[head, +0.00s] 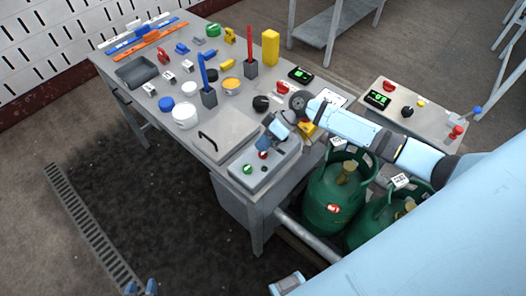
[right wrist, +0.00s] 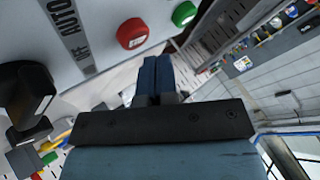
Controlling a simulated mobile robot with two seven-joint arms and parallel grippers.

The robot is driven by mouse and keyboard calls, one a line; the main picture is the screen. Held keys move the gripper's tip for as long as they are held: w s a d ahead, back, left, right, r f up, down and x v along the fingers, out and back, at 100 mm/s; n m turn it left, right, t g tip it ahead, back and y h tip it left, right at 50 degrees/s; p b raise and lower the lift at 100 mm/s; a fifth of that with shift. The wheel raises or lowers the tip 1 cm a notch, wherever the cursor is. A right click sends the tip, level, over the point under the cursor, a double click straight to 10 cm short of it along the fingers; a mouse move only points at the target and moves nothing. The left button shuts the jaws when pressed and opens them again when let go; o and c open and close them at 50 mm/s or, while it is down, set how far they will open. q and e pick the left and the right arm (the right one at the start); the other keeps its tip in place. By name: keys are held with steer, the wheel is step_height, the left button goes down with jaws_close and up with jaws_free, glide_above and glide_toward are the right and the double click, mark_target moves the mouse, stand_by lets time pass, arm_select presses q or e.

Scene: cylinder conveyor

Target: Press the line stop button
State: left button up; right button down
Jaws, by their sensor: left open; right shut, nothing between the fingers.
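A grey control box (head: 275,172) stands on the near corner of the workbench. It carries a red button (head: 263,155) and a green button (head: 247,169). The right wrist view shows the red button (right wrist: 132,33) and the green button (right wrist: 184,13) on a grey panel with an AUTO/OFF label. My right gripper (head: 264,144) is shut and empty, just above the red button in the head view. Its blue fingers (right wrist: 155,72) lie just below the red button in the right wrist view; contact cannot be told. My left gripper (head: 140,289) is open at the bottom edge, away from the bench.
A grey lidded panel with a black handle (head: 207,141) lies beside the control box. Tools, cups and small parts cover the bench behind. Green gas cylinders (head: 335,195) stand under my right arm. Another button panel (head: 418,113) stands to the right.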

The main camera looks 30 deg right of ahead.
steer(key=shift+r+p, duration=2.05)
steer(key=shift+r, duration=0.55)
steer(key=shift+f, duration=0.1)
